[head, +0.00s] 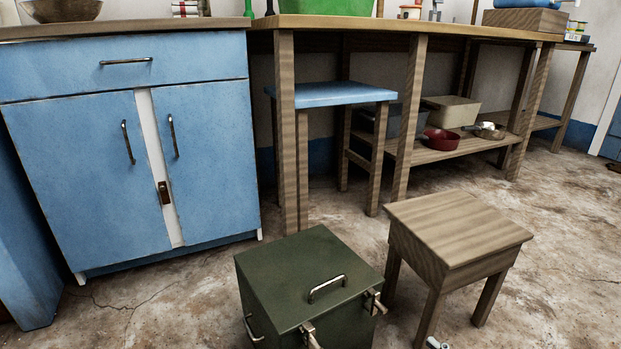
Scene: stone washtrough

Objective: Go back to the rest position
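Neither my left gripper nor my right gripper shows in the head view. The task names no object. A green metal box (290,270) with a closed lid, a handle on top and latches stands on the floor at the bottom centre. A wooden stool (455,228) stands close to its right, with a bare top.
A blue cabinet (80,150) with shut doors and drawer stands left. A long wooden counter (400,26) runs along the wall, with a blue-topped stool (330,94) and a low shelf (450,150) under it. A small pale item (435,343), unclear, is cut off below. Floor at right is clear.

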